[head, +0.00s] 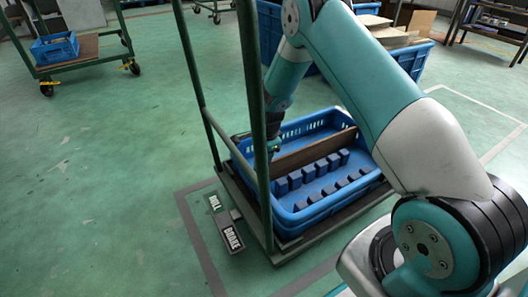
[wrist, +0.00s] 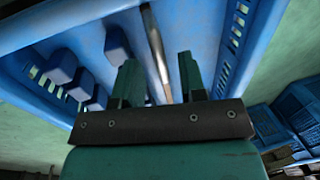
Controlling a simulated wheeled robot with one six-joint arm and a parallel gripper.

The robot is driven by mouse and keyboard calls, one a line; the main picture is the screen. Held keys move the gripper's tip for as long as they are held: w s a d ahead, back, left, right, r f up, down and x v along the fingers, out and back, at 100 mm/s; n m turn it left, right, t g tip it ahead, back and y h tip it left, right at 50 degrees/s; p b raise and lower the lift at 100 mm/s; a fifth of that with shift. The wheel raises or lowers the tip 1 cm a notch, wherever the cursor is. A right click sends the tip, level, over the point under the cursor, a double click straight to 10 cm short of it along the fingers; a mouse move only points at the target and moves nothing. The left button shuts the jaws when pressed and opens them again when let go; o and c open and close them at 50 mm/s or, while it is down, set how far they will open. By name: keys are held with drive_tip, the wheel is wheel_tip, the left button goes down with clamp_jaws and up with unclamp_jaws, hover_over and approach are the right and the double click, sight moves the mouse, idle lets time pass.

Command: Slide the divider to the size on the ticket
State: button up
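A blue tray (head: 312,213) rests on a trolley. Inside it a brown divider (head: 315,147) stands upright across the tray, with rows of blue blocks (head: 308,172) on its near side. My gripper (head: 273,148) is at the divider's left end, partly hidden by a trolley post. In the wrist view my gripper (wrist: 157,80) has its two green fingers apart. The thin edge of the divider (wrist: 155,45) shows between them, with a gap on both sides. Blue blocks (wrist: 62,66) lie to the left. I cannot pick out a ticket with certainty.
The trolley's green posts (head: 255,130) rise close to my arm. A dark plate with white lettering (head: 231,238) lies low at the trolley's left; I cannot read it surely. Another trolley with a small blue crate (head: 55,48) stands far left. The green floor between is clear.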

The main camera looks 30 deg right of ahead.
drive_tip(key=s+r+p, duration=0.3)
drive_tip(key=r+p, duration=0.4)
drive_tip(key=r, duration=1)
drive_tip(key=shift+s, duration=0.2)
drive_tip(key=shift+r+p, duration=0.1)
drive_tip(key=shift+p, duration=0.2)
